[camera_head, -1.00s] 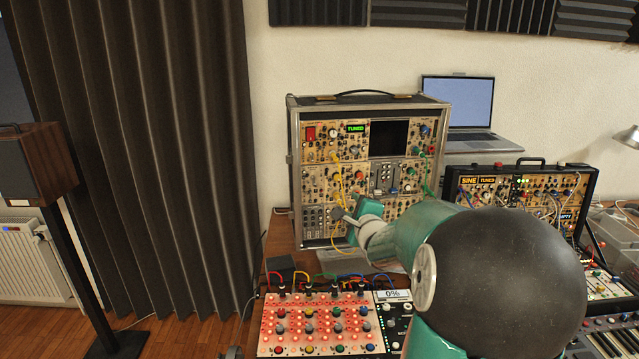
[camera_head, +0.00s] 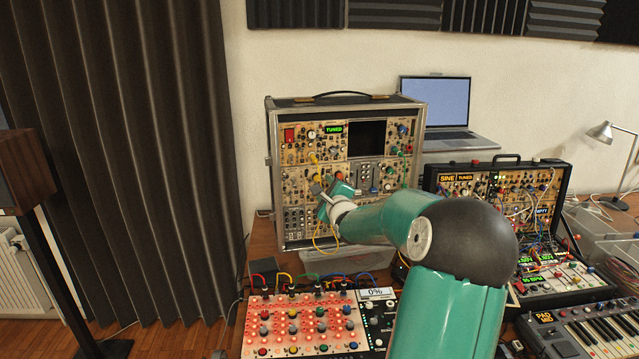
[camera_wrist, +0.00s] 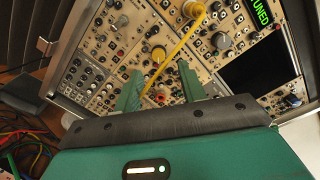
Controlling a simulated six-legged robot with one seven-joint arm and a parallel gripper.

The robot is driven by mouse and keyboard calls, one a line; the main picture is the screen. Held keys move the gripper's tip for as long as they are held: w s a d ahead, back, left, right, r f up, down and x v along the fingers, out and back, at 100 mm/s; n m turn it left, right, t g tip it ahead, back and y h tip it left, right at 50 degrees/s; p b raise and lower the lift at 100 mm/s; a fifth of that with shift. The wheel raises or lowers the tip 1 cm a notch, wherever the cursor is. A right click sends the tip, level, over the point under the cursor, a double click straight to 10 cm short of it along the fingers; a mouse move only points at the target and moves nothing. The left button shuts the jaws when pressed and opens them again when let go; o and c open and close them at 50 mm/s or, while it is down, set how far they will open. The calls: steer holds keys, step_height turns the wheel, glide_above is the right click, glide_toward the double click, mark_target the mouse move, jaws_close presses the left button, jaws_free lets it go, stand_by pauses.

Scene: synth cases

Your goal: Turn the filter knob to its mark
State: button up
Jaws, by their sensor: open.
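The tall modular synth case (camera_head: 272,165) stands at the back of the desk, its panel full of knobs, jacks and cables. It also fills the wrist view (camera_wrist: 100,75). No label marks the filter knob legibly, and I cannot tell which knob it is. My gripper (camera_head: 322,192) is in front of the panel's lower middle. In the wrist view my gripper (camera_wrist: 159,74) is open, its two green fingers pointing at the panel. A yellow plug and cable (camera_wrist: 159,56) show between and beyond the fingertips. Small knobs lie partly hidden behind the fingers.
A red-lit controller (camera_head: 300,322) with cables and a 0% display lies in front. A second synth case (camera_head: 563,180) stands to the right, with a keyboard (camera_head: 590,330) before it. A laptop (camera_head: 434,103) is behind. Yellow cables (camera_head: 318,235) hang across the tall case near my gripper.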

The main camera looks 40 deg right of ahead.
mark_target(318, 180)
steer(key=x, duration=0.5)
steer(key=shift+a, duration=0.15)
jaws_close()
steer(key=shift+n, duration=0.3)
